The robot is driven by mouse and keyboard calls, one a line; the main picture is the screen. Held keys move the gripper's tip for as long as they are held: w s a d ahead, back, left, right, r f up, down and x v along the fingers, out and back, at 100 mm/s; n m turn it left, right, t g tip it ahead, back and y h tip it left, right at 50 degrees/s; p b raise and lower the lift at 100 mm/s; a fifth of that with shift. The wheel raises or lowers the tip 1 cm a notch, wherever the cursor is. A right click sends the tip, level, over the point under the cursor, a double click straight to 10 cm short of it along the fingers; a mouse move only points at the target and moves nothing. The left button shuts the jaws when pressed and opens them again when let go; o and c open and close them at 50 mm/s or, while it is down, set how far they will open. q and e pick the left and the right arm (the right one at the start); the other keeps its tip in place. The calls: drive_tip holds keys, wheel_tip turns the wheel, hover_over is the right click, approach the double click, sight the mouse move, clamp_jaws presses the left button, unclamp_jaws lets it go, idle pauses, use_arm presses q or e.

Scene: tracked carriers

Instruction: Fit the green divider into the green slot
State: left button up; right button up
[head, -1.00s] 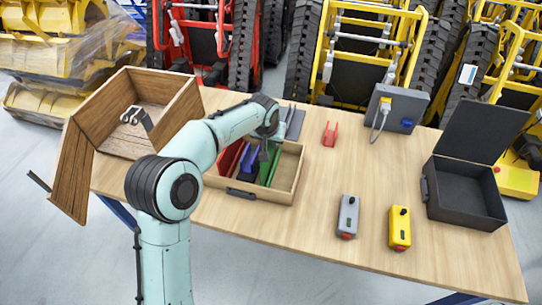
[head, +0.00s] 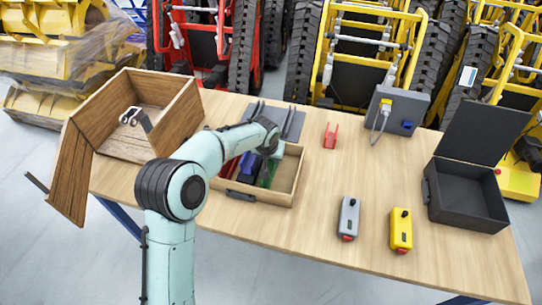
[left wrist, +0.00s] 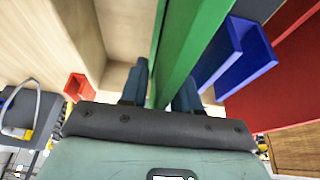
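The tray (head: 285,196) is a shallow wooden box with a dark handle on its front wall. The green divider (head: 271,172) is in the tray, partly hidden by my arm; it is a long green strip in the left wrist view (left wrist: 200,45). My left gripper (left wrist: 161,85) has one finger on each side of the green strip, very close to it; whether they press on it is unclear. In the head view my arm hides these fingers. I cannot make out the green slot separately. A blue channel-shaped piece (left wrist: 240,58) is beside the green. My right gripper is not in view.
A red two-pronged piece (head: 330,135) lies behind the tray. A grey box (head: 348,218) and a yellow one (head: 400,230) stand to the right, near an open black case (head: 466,193). An open wooden crate (head: 126,145) stands at the left.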

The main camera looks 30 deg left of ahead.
use_arm(q)
drive_tip(key=shift+r, duration=0.1)
drive_tip(key=v, duration=1.2)
drive_tip(key=shift+r+p, duration=0.1)
drive_tip(key=shift+p, duration=0.2)
